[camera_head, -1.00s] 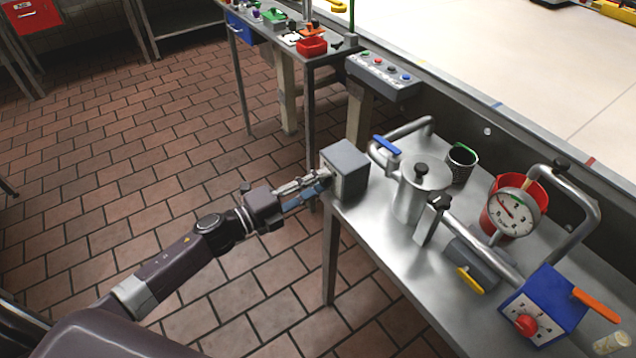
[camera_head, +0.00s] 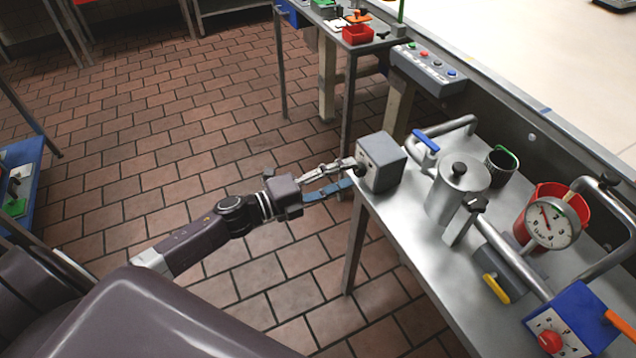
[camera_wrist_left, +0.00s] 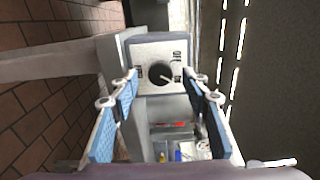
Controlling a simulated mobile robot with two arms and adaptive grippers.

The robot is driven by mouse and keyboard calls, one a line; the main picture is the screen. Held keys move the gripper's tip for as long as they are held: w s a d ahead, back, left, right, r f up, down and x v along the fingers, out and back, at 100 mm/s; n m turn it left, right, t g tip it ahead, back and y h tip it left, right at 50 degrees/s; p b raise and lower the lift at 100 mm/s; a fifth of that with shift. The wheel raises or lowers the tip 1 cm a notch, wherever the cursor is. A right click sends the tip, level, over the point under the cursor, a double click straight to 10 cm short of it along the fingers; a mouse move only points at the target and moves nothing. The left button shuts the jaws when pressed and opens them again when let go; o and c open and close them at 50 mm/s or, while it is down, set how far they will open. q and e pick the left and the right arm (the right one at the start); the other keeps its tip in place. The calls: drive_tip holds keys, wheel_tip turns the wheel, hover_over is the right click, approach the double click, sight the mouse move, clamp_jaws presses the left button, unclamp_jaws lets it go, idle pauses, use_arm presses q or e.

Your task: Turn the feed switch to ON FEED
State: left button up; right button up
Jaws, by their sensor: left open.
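The feed switch is a grey box (camera_head: 382,165) at the near left corner of the steel bench in the head view. In the left wrist view its light face (camera_wrist_left: 145,52) carries a round dark knob (camera_wrist_left: 160,74) with a pale pointer mark toward the right. Lettering that looks like OFF stands at the face's upper right; the other lettering is too small to read. My left gripper (camera_head: 350,174) is open in front of this face. In the left wrist view its blue-padded fingers (camera_wrist_left: 161,82) stand on either side of the knob, apart from it. My right gripper is not in view.
The steel bench (camera_head: 400,218) holds a metal canister (camera_head: 458,195), pipes, a dial gauge (camera_head: 551,222), a red bucket (camera_head: 575,200) and a blue box with a red knob (camera_head: 572,318). A grey button panel (camera_head: 428,68) stands behind. The tiled floor left of the bench is clear.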

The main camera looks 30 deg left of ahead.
use_arm(q)
drive_tip(key=v, duration=0.9)
drive_tip(key=shift+s+a, duration=0.2)
